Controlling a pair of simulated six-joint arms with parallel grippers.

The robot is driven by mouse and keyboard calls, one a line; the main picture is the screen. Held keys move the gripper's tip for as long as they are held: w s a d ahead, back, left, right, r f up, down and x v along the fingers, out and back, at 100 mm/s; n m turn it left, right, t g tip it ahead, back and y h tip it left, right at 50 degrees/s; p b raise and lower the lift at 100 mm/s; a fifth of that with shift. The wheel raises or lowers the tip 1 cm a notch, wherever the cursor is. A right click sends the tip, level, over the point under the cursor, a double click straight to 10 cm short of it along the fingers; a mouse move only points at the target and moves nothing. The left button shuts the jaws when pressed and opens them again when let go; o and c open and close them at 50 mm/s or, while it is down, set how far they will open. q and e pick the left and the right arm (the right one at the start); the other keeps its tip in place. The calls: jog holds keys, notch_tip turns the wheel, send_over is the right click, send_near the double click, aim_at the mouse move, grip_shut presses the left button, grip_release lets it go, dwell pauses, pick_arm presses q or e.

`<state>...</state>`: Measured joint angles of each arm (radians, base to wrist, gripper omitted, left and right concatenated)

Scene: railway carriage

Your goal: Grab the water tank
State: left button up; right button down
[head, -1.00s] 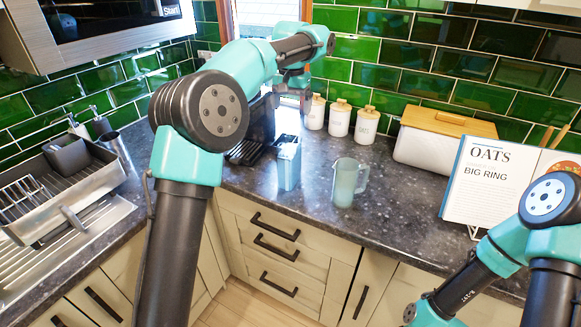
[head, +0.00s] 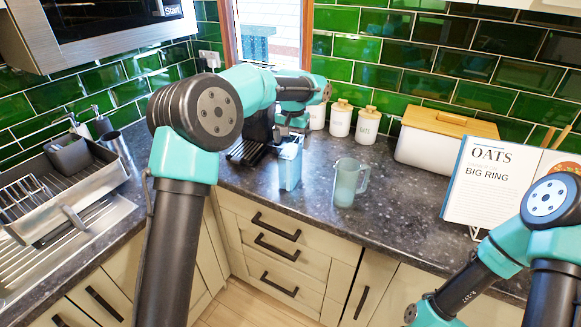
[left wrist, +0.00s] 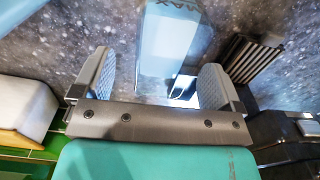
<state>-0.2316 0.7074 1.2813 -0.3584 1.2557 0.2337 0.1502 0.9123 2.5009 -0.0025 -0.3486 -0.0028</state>
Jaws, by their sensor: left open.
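The water tank (head: 288,168) is a tall, pale blue, see-through box standing upright on the dark counter near the corner, in front of the black coffee machine (head: 250,138). My left gripper (head: 291,136) is right above the tank's top, pointing down. In the left wrist view, the tank (left wrist: 172,42) lies between and beyond the two spread grey fingers of my left gripper (left wrist: 157,62). The gripper is open, with gaps visible beside the tank. My right arm shows at the right edge of the head view, but its gripper is out of view.
A frosted jug (head: 348,183) stands right of the tank. White canisters (head: 340,119) and a white bread bin (head: 430,143) are along the back wall. A recipe book (head: 490,185) stands at right. A dish rack (head: 50,190) is at left.

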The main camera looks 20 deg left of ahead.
aim_at(291, 163)
pick_arm(q)
jog(key=f, duration=0.5)
jog(key=shift+a+f, duration=0.1)
jog(key=shift+a, duration=0.15)
dwell(0.4)
grip_shut()
dwell(0.7)
